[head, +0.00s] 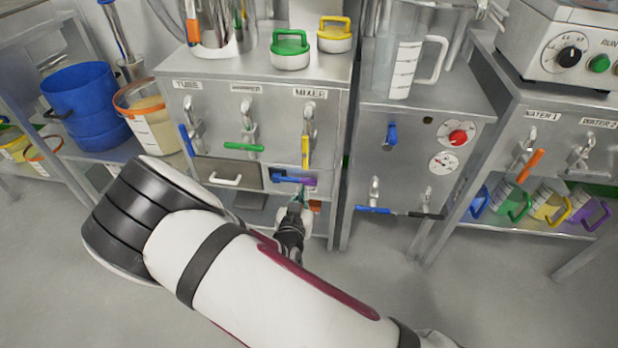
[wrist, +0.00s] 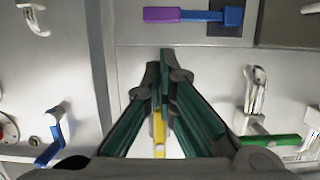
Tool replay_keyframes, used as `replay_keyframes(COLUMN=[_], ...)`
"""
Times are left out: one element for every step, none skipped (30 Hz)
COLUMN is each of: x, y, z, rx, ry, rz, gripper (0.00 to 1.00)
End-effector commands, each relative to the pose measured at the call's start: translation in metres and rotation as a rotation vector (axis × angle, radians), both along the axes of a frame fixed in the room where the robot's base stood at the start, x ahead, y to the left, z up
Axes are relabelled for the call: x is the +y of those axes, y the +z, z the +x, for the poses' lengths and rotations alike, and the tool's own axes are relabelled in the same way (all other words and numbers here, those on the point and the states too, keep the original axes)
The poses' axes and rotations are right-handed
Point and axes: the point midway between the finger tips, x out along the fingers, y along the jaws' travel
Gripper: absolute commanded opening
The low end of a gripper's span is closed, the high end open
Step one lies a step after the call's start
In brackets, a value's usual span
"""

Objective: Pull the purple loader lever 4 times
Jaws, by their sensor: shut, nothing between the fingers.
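The purple loader lever (head: 308,181) is a short horizontal bar low on the front of the middle cabinet, with a purple outer end and a blue inner part. In the wrist view the purple end (wrist: 162,14) shows at the top, with the blue part running right to a dark slot plate. My gripper (head: 299,203) is just below the lever in the head view. In the wrist view my gripper's fingertips (wrist: 164,62) are together and empty, apart from the lever by a visible gap. My arm covers the floor in front.
A yellow lever (head: 305,152) hangs above the purple one, and a green lever (head: 244,147) is to its left. A white drawer handle (head: 225,180) sits further left. The right cabinet has a blue lever (head: 373,210) and a black one (head: 426,215).

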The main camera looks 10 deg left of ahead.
Motion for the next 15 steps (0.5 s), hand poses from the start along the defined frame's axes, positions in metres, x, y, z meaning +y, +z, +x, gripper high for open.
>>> replay_keyframes(x=[0.000, 0.000, 0.000, 0.000, 0.000, -0.001, -0.001, -0.001, -0.001, -0.001, -0.002, -0.002, -0.002, -0.002, -0.003], y=[0.000, 0.000, 0.000, 0.000, -0.001, -0.002, -0.002, -0.003, -0.005, -0.006, -0.007, -0.009, -0.011, -0.012, -0.014], z=[0.000, 0.000, 0.000, 0.001, 0.002, 0.004, 0.006, 0.009, 0.013, 0.018, 0.022, 0.029, 0.034, 0.040, 0.047], rx=[0.001, 0.001, 0.001, 0.001, 0.001, 0.001, 0.001, 0.001, 0.001, 0.001, 0.001, 0.001, 0.001, 0.000, 0.001], ry=[0.000, 0.000, -0.001, -0.001, -0.001, -0.001, -0.002, -0.002, -0.002, -0.002, -0.002, -0.003, -0.003, -0.002, -0.002], rz=[0.000, 0.000, 0.000, 0.000, 0.000, 0.001, 0.001, 0.001, 0.000, 0.000, 0.000, -0.001, -0.001, 0.000, 0.000], gripper=[0.00, 0.00, 0.00, 0.00, 0.00, 0.00, 0.00, 0.00, 0.00, 0.00, 0.00, 0.00, 0.00, 0.00, 0.00])
